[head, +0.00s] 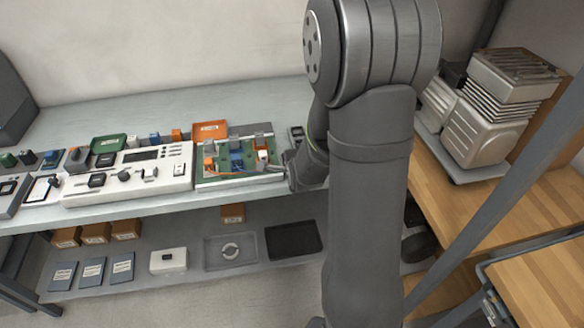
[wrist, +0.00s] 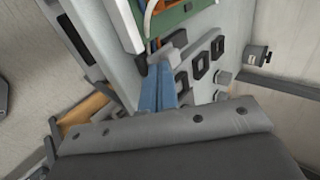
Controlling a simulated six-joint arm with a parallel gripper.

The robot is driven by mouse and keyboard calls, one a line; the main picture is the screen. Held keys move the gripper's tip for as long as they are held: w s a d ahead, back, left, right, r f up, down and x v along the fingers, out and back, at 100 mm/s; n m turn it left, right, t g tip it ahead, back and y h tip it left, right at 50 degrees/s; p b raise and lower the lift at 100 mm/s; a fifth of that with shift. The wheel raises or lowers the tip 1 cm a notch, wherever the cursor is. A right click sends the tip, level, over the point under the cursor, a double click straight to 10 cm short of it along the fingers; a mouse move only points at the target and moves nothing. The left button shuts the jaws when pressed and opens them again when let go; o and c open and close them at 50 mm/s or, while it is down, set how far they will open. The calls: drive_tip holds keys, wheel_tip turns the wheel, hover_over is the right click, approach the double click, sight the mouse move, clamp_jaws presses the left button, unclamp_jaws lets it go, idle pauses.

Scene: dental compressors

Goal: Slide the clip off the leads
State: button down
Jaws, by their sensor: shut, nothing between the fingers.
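The leads, orange and white wires (wrist: 149,20), run along the edge of a green board in the wrist view. In the head view the green board (head: 228,172) sits in a pale tray, with leads (head: 248,173) crossing it toward its right end. I cannot make out the clip for certain; the leads' near ends are partly hidden by my fingers. My gripper (wrist: 162,72) shows as two blue fingers close together, shut and empty, with their tips near the lower end of the leads. Whether they touch is unclear. In the head view my arm hides the fingers.
A white control unit (head: 180,152) with knobs stands left of the board, and an orange tray (head: 210,131) lies behind it. Dark square buttons (wrist: 199,65) lie right of my fingers in the wrist view. A lower shelf (head: 200,280) holds boxes and trays.

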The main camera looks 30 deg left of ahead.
idle(0.3)
drive_tip(key=shift+w+a, duration=1.65)
drive_tip(key=s+d, duration=0.3)
drive_tip(key=shift+s+d, duration=0.1)
drive_tip(key=shift+d, duration=0.05)
drive_tip(key=v, duration=0.9)
drive_tip(key=shift+r, duration=0.35)
drive_tip(key=shift+s+d+f, duration=0.1)
drive_tip(key=shift+s, duration=0.05)
drive_tip(key=x, duration=0.7)
drive_tip(key=shift+w+f, duration=0.2)
drive_tip(key=shift+a+r+x, duration=0.1)
drive_tip(key=shift+x, duration=0.6)
drive_tip(key=shift+a+r+x, duration=0.1)
drive_tip(key=shift+x, duration=0.55)
